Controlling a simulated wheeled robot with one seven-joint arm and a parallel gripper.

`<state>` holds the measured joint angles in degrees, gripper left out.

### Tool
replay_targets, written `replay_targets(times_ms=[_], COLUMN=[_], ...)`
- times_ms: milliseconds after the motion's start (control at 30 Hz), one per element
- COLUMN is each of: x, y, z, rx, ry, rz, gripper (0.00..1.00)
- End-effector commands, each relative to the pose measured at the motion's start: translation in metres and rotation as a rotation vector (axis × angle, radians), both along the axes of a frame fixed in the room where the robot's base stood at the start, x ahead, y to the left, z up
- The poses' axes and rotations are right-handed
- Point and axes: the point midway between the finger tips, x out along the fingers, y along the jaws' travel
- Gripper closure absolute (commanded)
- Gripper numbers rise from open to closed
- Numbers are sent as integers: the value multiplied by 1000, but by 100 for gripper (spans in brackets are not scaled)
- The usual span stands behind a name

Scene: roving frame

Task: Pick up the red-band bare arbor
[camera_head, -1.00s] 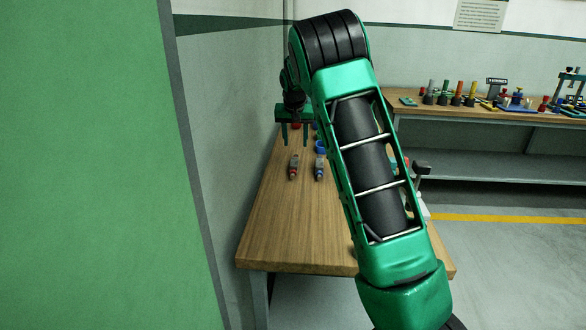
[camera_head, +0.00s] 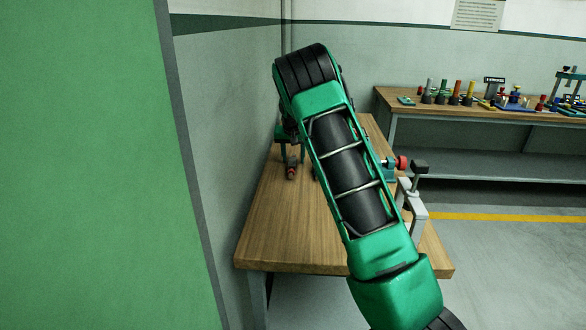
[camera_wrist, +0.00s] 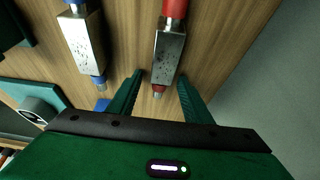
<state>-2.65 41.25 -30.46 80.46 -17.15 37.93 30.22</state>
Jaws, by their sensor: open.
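The red-band arbor (camera_wrist: 168,58) lies on the wooden bench (camera_wrist: 218,25). It is a grey metal block with red bands at both ends, and in the head view its near end (camera_head: 291,173) shows below my gripper (camera_head: 288,157). In the wrist view my gripper (camera_wrist: 160,77) is open, with one finger on each side of the arbor's lower end. Contact cannot be told. A similar arbor with blue bands (camera_wrist: 84,42) lies to the left in the wrist view. My arm hides it in the head view.
A wall stands close along the bench's left side. A grey clamp-like fixture (camera_head: 416,207) and a red knob (camera_head: 402,163) are at the bench's right edge. A back bench (camera_head: 440,107) holds several coloured parts. The bench's near part is clear.

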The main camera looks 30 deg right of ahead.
Motion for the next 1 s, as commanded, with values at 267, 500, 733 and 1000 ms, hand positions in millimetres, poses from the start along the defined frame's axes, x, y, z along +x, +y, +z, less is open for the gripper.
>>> replay_targets(times_ms=[267, 500, 733, 1000], x=[0, 0, 1, 1], y=[0, 0, -1, -1], z=[0, 1, 14, 62], rx=[0, 0, 0, 0], ry=[0, -1, -5, -5], rz=[-1, -1, 0, -1], gripper=[86, 100, 100, 100])
